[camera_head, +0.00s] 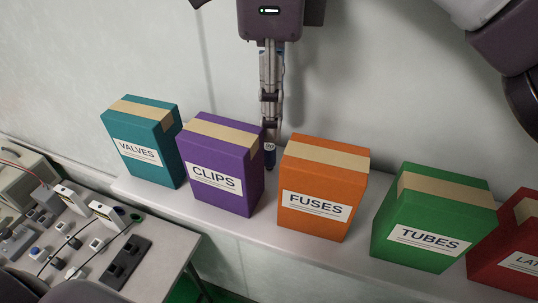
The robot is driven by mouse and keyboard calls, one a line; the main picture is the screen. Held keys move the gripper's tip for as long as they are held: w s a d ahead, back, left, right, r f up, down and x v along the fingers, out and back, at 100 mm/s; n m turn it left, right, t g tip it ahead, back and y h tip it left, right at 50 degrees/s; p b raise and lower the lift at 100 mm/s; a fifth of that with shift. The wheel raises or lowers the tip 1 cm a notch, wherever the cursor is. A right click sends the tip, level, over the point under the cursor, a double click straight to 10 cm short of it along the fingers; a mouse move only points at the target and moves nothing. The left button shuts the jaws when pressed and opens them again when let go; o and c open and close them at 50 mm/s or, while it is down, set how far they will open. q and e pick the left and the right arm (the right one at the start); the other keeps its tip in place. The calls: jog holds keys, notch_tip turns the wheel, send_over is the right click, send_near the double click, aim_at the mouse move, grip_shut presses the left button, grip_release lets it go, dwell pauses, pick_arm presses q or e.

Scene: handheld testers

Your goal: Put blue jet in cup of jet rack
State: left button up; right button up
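My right gripper (270,139) reaches down from the top middle and is seen edge-on, one finger covering the other, so its opening does not show. A small dark blue piece (270,158), possibly the blue jet, is directly below the fingertips, in the gap between the purple and orange boxes. I cannot tell whether the fingers grip it or whether it rests on the shelf. No jet rack or cup is clearly recognisable. My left gripper is not in view.
On the shelf (150,190) stand a teal VALVES box (146,141), purple CLIPS box (225,160), orange FUSES box (321,185), green TUBES box (429,215) and a red box (510,245). A cluttered bench (165,265) with a black block (122,261) is at lower left.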

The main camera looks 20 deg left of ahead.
aim_at(269, 147)
jog(key=f, duration=0.1)
jog(key=f+p, duration=0.1)
jog(key=f, duration=0.1)
jog(key=f+p, duration=0.1)
jog(key=shift+w+a+f, duration=0.2)
jog(key=shift+w+a, duration=0.05)
jog(key=shift+a, duration=0.05)
jog(key=shift+f, duration=0.5)
jog(key=c, duration=0.6)
